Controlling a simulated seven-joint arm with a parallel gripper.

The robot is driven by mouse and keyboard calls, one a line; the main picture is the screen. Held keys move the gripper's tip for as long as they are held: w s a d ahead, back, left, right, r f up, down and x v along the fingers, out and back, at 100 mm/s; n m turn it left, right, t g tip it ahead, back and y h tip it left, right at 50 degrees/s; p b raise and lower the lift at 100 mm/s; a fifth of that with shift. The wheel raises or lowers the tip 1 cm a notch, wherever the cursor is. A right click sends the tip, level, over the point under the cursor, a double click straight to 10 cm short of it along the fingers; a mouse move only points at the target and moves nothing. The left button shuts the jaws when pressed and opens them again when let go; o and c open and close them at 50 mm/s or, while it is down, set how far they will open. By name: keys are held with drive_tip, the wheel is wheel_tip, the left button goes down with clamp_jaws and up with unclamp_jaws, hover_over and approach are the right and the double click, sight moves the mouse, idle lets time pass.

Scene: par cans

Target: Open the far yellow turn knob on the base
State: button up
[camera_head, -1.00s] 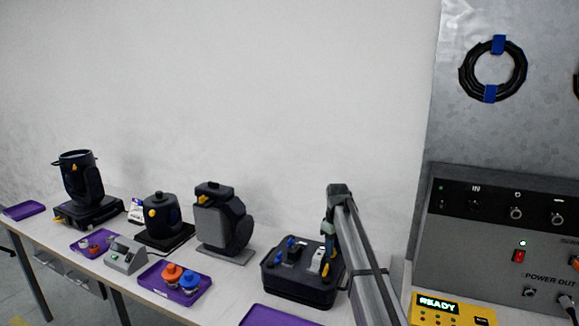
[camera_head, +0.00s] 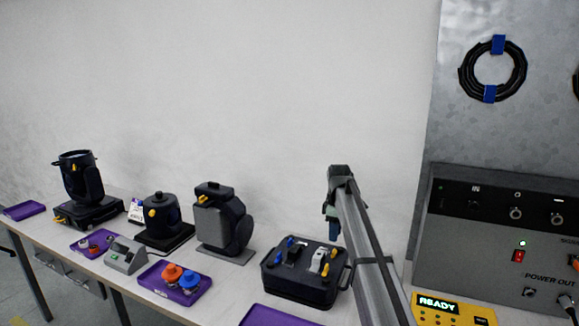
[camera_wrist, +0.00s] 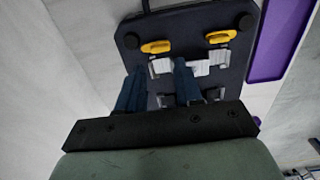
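The base is a dark box (camera_head: 296,291) on the table, with yellow turn knobs along its right side. The far yellow knob (camera_head: 333,252) stands behind the near yellow knob (camera_head: 325,269). In the wrist view the far knob (camera_wrist: 156,47) is on the left and the near knob (camera_wrist: 221,37) on the right, both flat, elongated and roughly parallel. My gripper (camera_wrist: 159,67) points down above the base, its two blue fingers apart with nothing between them. The far knob shows just beyond the fingertips, apparently untouched. In the head view my gripper (camera_head: 332,232) is above the base's far right corner.
White latches (camera_wrist: 208,67) sit beside the knobs, partly behind the fingers. Blue knobs (camera_head: 291,242) are on the base's other side. A purple tray (camera_head: 270,316) lies in front of the base. A dark lamp head (camera_head: 222,222) stands to the left. A grey power panel (camera_head: 490,240) rises at right.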

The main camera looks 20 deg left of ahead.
wheel_tip(320, 180, up, 7)
drive_tip(key=w+a+r+m+t+y, duration=0.3)
drive_tip(key=w+a+r+t+y, duration=0.35)
drive_tip(key=w+a+r, duration=0.3)
drive_tip(key=s+a+r+t+y, duration=0.1)
drive_tip(key=a+t, duration=0.2)
drive_tip(key=a, duration=0.7)
drive_tip(key=shift+s+a+r+y, duration=0.2)
drive_tip(key=shift+a+r+y, duration=0.05)
drive_tip(key=shift+a+y, duration=0.15)
drive_tip(key=shift+s, duration=0.1)
idle(0.3)
